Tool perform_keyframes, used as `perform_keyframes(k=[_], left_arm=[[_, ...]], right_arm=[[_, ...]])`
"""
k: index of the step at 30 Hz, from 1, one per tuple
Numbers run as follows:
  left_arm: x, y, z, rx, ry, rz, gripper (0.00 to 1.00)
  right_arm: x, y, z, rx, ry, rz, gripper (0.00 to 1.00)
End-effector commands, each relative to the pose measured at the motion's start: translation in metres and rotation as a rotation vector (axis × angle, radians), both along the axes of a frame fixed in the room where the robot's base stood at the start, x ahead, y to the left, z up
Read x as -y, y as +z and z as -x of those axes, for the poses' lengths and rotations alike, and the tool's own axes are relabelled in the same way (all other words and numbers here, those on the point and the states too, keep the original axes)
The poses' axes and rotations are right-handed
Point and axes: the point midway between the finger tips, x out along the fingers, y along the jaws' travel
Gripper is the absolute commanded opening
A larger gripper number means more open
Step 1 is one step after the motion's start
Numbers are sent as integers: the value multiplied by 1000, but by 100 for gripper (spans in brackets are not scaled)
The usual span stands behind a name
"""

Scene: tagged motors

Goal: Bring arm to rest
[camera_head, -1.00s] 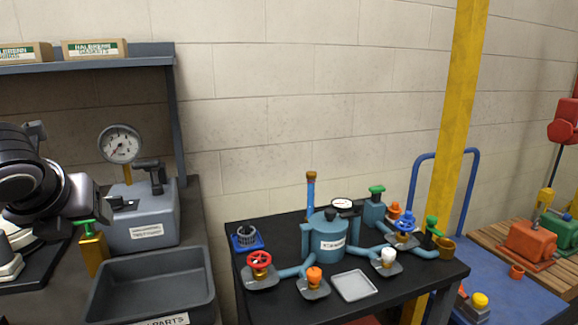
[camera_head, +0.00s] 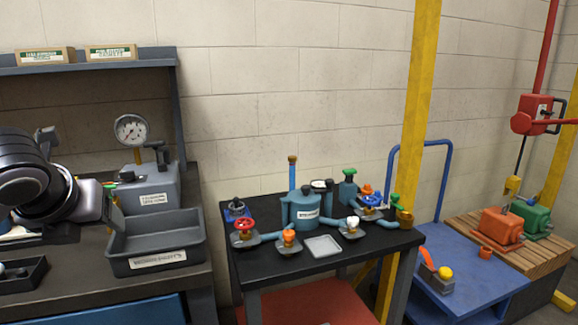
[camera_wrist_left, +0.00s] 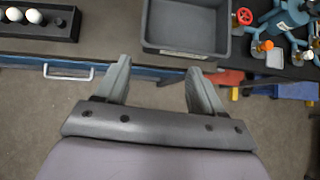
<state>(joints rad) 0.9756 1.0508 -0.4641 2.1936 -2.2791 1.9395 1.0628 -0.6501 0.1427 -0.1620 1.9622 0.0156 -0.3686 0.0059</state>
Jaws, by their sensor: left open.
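My left gripper (camera_head: 112,207) comes in from the left in the head view, over the workbench, beside the left end of the grey parts bin (camera_head: 160,264). In the left wrist view its two fingers (camera_wrist_left: 158,72) are spread wide with nothing between them. Bare floor shows below the gap, and the bench front edge and the bin lie ahead of the fingertips. A small green piece (camera_head: 109,184) shows behind the gripper in the head view; most of what it belongs to is hidden. My right gripper is in neither view.
A grey gauge tester (camera_head: 150,195) stands behind the bin. A black table (camera_head: 385,244) holds a blue manifold (camera_head: 306,209) with several valves. A blue cart (camera_head: 470,280) and a pallet with red and green motors (camera_head: 500,225) are at right. A dark rack (camera_wrist_left: 45,20) lies on the bench.

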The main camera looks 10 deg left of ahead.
Motion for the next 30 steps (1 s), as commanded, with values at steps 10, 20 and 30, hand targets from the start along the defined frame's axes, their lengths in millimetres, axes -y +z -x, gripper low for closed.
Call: perform_keyframes(k=[10,20,30], left_arm=[[183,-98,24,-244,-691,635,68],[279,-66,59,-98,-761,1661,68],[214,-133,16,272,235,2352,68]], right_arm=[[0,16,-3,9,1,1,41],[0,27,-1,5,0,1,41],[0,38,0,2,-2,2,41]])
